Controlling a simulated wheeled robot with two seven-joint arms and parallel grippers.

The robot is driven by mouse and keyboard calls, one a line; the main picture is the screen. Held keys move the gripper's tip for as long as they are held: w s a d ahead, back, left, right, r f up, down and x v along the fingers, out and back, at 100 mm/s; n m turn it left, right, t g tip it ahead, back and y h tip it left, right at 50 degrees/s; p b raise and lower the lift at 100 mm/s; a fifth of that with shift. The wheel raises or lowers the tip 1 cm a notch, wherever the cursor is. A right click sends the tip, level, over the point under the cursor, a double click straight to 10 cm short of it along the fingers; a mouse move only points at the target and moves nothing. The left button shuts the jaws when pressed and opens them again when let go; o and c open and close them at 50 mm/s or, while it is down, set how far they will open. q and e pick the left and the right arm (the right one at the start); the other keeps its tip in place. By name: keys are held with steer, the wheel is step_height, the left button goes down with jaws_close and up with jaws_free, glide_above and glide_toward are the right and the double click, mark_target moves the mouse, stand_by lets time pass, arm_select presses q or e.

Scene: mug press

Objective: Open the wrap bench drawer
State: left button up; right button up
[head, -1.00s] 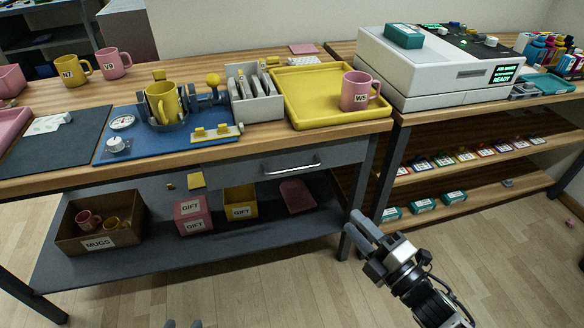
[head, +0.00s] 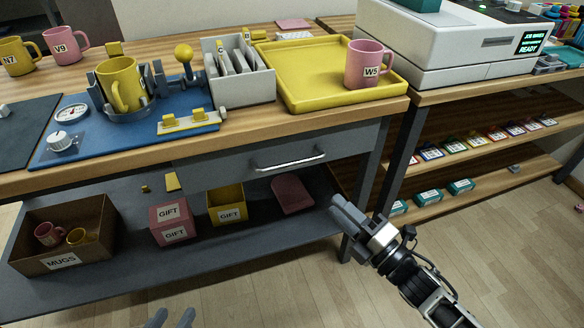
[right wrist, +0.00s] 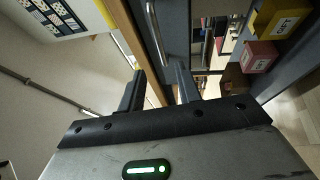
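The wrap bench drawer (head: 225,174) is a grey front under the wooden bench top, and it looks shut. Its silver bar handle (head: 290,162) also shows near the top of the right wrist view (right wrist: 166,22). My right gripper (head: 344,213) is to the right of and below the handle in the head view, apart from it. In the right wrist view its two fingers are spread with nothing between them, and the handle lies beyond the fingertips. My left gripper (head: 171,318) shows only its fingertips at the bottom edge, apart and empty.
On the bench top (head: 290,124) are a yellow tray (head: 330,95) with a pink mug (head: 366,66), a blue mug press (head: 90,141) and a grey sorter (head: 240,90). The lower shelf holds a mugs box (head: 62,263) and gift boxes (head: 172,222). A bench leg (head: 365,200) stands beside my right gripper.

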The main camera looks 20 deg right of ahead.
mark_target(292, 162)
steer(key=x, duration=1.5)
steer(key=shift+b, duration=0.35)
steer(key=shift+s, duration=0.1)
jaws_close()
